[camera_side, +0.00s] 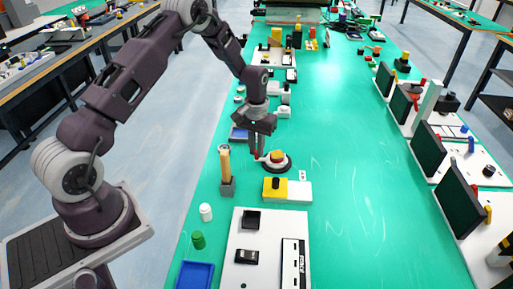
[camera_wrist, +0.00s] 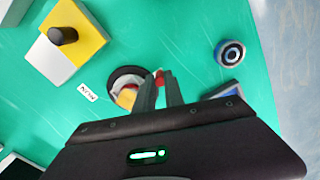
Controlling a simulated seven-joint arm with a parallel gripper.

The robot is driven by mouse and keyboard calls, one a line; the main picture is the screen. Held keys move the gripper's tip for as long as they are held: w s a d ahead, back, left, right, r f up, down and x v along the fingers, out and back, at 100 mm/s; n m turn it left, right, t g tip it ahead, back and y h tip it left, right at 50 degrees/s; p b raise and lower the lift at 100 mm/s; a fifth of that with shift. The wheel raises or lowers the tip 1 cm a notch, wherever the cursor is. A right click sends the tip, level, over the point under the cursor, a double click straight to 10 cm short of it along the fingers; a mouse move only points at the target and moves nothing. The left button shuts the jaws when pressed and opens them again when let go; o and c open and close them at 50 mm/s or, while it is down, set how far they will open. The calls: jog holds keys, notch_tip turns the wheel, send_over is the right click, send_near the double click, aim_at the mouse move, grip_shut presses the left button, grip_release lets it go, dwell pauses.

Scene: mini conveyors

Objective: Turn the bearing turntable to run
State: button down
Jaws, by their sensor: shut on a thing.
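The bearing turntable (camera_side: 281,167) is a dark round base with a yellow and red top, standing on the green table. In the wrist view the turntable (camera_wrist: 122,73) is partly hidden behind my fingers. My gripper (camera_side: 257,156) points down at its left side in the side view. In the wrist view my gripper (camera_wrist: 158,82) is shut on a small red-tipped handle (camera_wrist: 159,75) at the turntable's edge. A small white label (camera_wrist: 87,92), seemingly reading RUN, lies beside the turntable. It also shows in the side view (camera_side: 302,175).
A yellow and white block with a black knob (camera_side: 288,190) stands just in front of the turntable. A wooden post in a grey holder (camera_side: 226,175) stands to the left. The table's middle right is clear.

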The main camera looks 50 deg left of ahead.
aim_at(268, 161)
jog(key=shift+s, duration=0.1)
dwell(0.8)
jog(key=shift+s+d+n, duration=0.3)
jog(key=shift+d+n, duration=0.2)
jog(key=shift+n, duration=0.6)
jog(key=shift+s+d+n, duration=0.25)
jog(key=shift+d+n, duration=0.25)
jog(key=shift+n, duration=0.6)
jog(key=shift+s+d+r+n, duration=0.1)
jog(key=shift+d+n, duration=0.4)
jog(key=shift+n, duration=0.35)
jog(key=shift+s+d+f+n, duration=0.1)
jog(key=shift+d+n, duration=0.4)
jog(key=shift+n, duration=0.4)
jog(key=shift+d+r+n, duration=0.1)
jog(key=shift+d+n, duration=0.4)
jog(key=shift+n, duration=0.35)
jog(key=shift+w+d+n, duration=0.1)
jog(key=shift+d+n, duration=0.35)
jog(key=shift+n, duration=0.4)
jog(key=shift+w+d+n, duration=0.1)
jog(key=shift+d+n, duration=0.35)
jog(key=shift+n, duration=0.4)
jog(key=shift+w+d+n, duration=0.3)
jog(key=shift+d+n, duration=0.25)
jog(key=shift+n, duration=0.45)
jog(key=shift+d+n, duration=0.1)
jog(key=shift+n, duration=0.2)
